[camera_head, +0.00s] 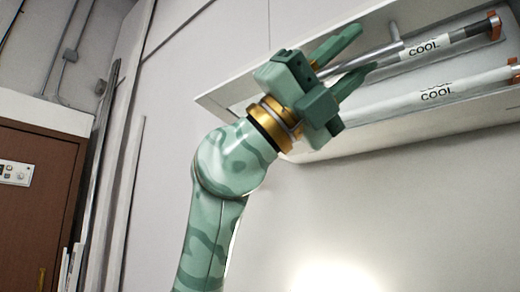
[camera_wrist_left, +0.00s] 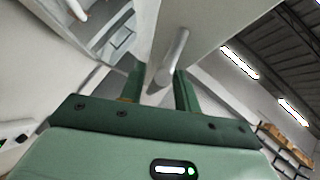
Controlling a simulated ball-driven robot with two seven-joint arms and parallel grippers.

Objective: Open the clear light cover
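The light fixture (camera_head: 350,142) is a pale box on the wall at the upper right of the head view, with two white tubes marked COOL. I cannot clearly make out the clear cover or how far it is open. A grey round handle bar (camera_head: 372,56) with a short post crosses in front of the tubes. My left gripper (camera_head: 362,50) is at the fixture, its fingers parted on either side of the bar. In the left wrist view, the bar (camera_wrist_left: 172,58) reaches down between the two green fingers (camera_wrist_left: 160,88), without a clear grip. My right gripper is out of view.
The fixture's pale edge and the tubes (camera_head: 435,98) lie close to my left fingers. A brown door (camera_head: 38,190) and wall conduits stand at the far left. The wall below the fixture is bare. Ceiling lamps (camera_wrist_left: 240,62) and shelves show in the wrist view.

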